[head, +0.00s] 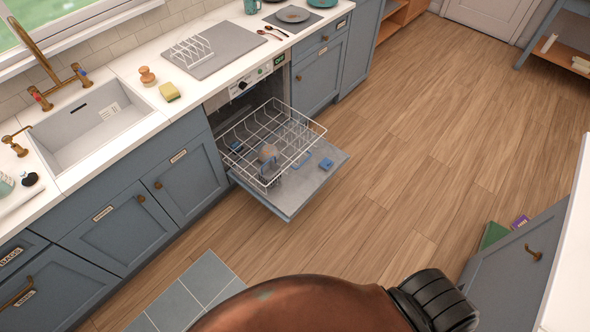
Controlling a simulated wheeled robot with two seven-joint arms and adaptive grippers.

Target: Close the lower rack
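The dishwasher (246,85) stands under the counter with its door (318,176) folded down. A white wire rack (304,127) is pulled out over the open door. A greyish rounded item (267,152) shows through the wires, and small blue parts (326,164) show around the rack. I cannot tell whether a second rack is inside the dark opening. Neither of my grippers is in view.
Wood floor (420,130) is clear to the right of the door. Blue cabinets (186,178) and a sink (95,125) are to the left. A grey cabinet (515,262) with a white top stands at the lower right.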

